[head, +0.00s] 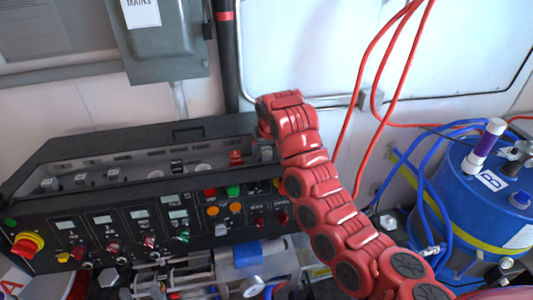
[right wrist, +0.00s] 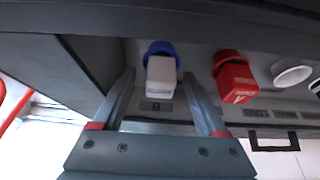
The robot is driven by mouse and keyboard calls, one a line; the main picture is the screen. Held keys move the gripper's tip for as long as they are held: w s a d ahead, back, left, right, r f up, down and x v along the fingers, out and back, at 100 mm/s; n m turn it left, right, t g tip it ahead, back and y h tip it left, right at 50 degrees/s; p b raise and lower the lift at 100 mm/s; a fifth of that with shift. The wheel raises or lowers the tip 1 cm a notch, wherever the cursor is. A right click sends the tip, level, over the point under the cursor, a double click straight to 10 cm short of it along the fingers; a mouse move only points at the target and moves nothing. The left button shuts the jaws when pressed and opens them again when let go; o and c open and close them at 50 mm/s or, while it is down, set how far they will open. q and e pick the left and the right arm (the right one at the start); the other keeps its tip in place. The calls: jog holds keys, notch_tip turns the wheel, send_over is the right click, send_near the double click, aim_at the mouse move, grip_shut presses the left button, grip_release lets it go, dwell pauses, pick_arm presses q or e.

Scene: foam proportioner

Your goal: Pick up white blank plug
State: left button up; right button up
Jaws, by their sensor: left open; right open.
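My right gripper (right wrist: 158,78) is open in the right wrist view. A white block-shaped plug with a blue collar (right wrist: 161,72) shows between its two fingers; I cannot tell whether they touch it. A round white cap-like piece (right wrist: 292,73) sits further right, beyond a red plug (right wrist: 235,78). I cannot tell from labels which white piece is the blank plug. In the head view my right arm reaches to the right end of the console's recessed tray, and its gripper is mostly hidden there. The red plug (head: 236,157) shows just left of it. My left gripper is not visible.
The black console (head: 110,215) has knobs, lights and small displays on its front. Its tray rim stands close to my right gripper. A blue tank (head: 490,215) with hoses stands at right. Red hoses (head: 365,80) hang behind my right arm. Pipes and valves fill the space below the console.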

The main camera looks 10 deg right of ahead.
grip_shut()
dwell(0.4)
